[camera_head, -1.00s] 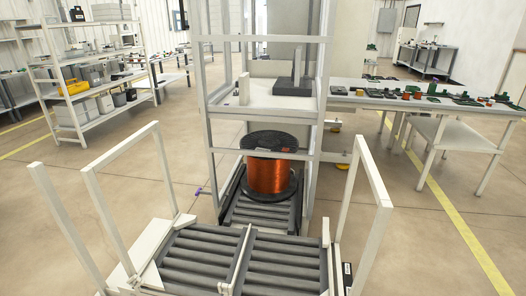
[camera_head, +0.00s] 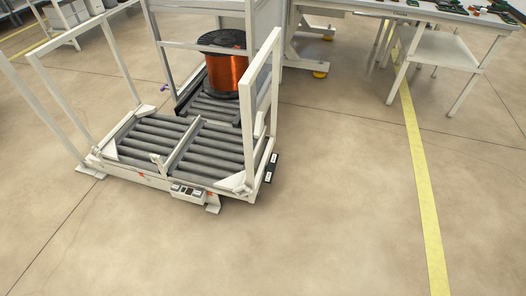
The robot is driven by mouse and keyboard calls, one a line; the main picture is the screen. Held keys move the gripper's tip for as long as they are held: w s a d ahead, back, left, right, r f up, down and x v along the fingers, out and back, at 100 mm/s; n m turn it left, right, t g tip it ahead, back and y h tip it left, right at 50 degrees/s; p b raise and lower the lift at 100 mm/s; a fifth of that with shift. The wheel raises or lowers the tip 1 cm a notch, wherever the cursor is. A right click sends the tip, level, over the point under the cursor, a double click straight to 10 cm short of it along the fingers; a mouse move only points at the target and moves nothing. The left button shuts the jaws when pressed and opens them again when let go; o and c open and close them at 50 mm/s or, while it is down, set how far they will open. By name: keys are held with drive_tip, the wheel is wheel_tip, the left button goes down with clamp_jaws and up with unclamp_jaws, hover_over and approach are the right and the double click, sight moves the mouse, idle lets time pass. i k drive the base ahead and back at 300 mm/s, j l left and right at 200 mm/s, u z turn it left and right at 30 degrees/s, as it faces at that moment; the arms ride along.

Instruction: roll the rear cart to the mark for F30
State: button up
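A low white cart (camera_head: 182,150) with grey rollers and upright white handle frames stands at centre left. A divider splits its roller bed in two, and both halves are empty. Its far side is close to a white rack (camera_head: 205,22); I cannot tell whether they touch. A spool of copper wire (camera_head: 226,73) with black flanges stands upright on the rack's lower rollers (camera_head: 212,107). A small box with dark panels (camera_head: 188,192) is on the cart's near edge. I cannot make out a mark for F30 or any label. My gripper is not in view.
A workbench (camera_head: 400,12) with small parts runs along the back right, with a lower side table (camera_head: 445,55) by it. A yellow floor line (camera_head: 418,170) runs down the right. The floor in front and right of the cart is clear.

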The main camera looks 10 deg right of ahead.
sight(198, 153)
drive_tip(key=i+z, duration=0.3)
drive_tip(key=i, duration=0.25)
drive_tip(key=i+z, duration=0.25)
drive_tip(key=i, duration=0.3)
drive_tip(key=i+j+z, duration=0.15)
drive_tip(key=i+z, duration=0.15)
drive_tip(key=i, duration=0.25)
